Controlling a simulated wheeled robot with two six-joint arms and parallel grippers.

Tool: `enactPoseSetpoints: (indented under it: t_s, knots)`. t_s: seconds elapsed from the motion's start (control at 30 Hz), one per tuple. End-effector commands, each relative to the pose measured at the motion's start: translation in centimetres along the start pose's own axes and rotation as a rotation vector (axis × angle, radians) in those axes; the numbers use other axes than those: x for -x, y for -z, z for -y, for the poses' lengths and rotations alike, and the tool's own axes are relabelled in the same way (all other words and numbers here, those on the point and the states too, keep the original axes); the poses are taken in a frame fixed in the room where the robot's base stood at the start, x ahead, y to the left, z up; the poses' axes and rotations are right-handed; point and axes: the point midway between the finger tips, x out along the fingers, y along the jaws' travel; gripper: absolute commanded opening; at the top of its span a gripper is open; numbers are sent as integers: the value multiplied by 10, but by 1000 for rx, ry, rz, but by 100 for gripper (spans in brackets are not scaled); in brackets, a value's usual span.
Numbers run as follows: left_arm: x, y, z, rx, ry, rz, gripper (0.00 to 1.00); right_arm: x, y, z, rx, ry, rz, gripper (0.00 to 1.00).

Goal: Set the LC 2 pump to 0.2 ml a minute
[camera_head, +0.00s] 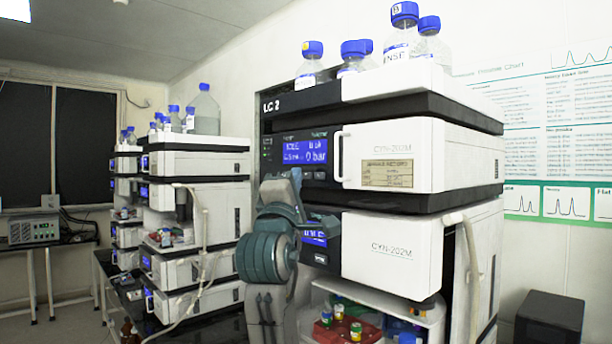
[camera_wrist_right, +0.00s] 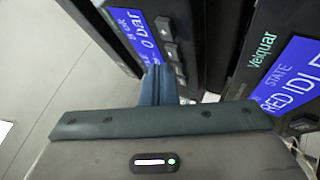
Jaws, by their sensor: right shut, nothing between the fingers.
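The LC 2 stack's top pump module (camera_head: 390,140) has a dark front panel with a blue display (camera_head: 305,151). The display shows "IDLE" and "0 bar"; its flow figure is too small to read surely. In the right wrist view, the same display (camera_wrist_right: 150,32) shows "0 bar", with a column of dark buttons (camera_wrist_right: 172,50) beside it. My right gripper (camera_head: 296,178) is shut and empty, its tips just below the display. In the right wrist view, the fingertips (camera_wrist_right: 160,74) are close to the button column; contact cannot be told. My left gripper is out of view.
A lower module's display (camera_head: 315,237) is partly hidden by my right arm. Blue-capped bottles (camera_head: 400,40) stand on top. A shelf with small vials (camera_head: 340,318) lies below. Another instrument stack (camera_head: 200,165) stands to the left. A pale hose (camera_head: 470,270) hangs at right.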

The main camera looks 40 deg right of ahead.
Motion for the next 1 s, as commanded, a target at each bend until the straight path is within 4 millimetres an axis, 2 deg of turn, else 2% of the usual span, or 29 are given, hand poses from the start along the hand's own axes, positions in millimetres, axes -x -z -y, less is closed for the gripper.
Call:
enactPoseSetpoints:
  t_s: [1.0]
  knots:
    - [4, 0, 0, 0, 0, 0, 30, -7, -5, 5, 1, 0, 1, 0]
